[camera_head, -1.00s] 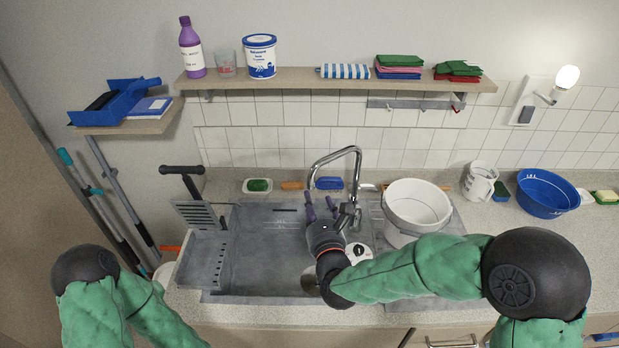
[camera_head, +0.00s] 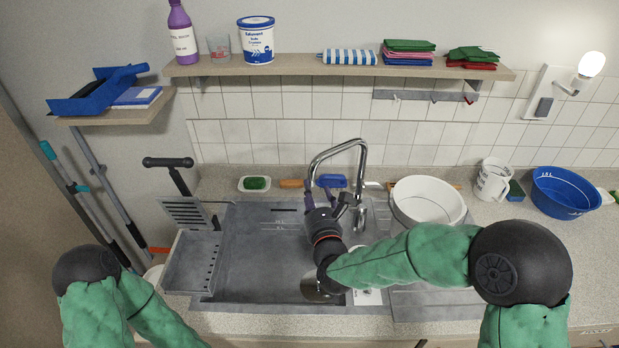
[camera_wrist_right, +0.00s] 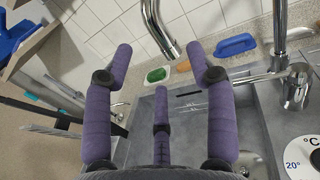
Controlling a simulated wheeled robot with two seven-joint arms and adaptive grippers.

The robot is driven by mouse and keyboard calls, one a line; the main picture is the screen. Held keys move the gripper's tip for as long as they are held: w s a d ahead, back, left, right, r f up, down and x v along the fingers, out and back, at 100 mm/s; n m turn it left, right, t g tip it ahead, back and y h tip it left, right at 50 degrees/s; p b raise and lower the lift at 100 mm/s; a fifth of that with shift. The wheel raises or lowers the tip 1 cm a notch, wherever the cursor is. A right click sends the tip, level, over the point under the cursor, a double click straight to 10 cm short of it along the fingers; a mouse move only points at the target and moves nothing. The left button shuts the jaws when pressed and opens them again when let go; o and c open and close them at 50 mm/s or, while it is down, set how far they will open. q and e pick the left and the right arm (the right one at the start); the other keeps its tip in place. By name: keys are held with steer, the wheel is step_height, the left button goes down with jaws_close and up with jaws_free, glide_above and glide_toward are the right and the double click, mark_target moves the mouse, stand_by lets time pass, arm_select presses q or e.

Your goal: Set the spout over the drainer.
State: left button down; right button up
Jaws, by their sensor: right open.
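The chrome spout (camera_head: 337,146) arches up from the tap at the back of the grey sink, and its open end hangs over the basin. In the right wrist view the spout's end (camera_wrist_right: 161,30) shows just beyond and between my purple fingertips. My right gripper (camera_head: 320,190) is open and empty beside the spout's end, and it also shows in the wrist view (camera_wrist_right: 160,62). No grip on the spout shows. My left gripper is out of view.
The white bucket (camera_head: 428,203) stands right of the tap. A grey slotted tray (camera_head: 193,262) sits at the basin's left side. A green sponge in a dish (camera_head: 256,184) and a blue brush (camera_head: 331,181) lie behind the sink. The basin's middle (camera_head: 262,250) is clear.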

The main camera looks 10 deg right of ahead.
mark_target(310, 180)
steer(key=w, duration=0.7)
steer(key=shift+w, duration=0.2)
jaws_close()
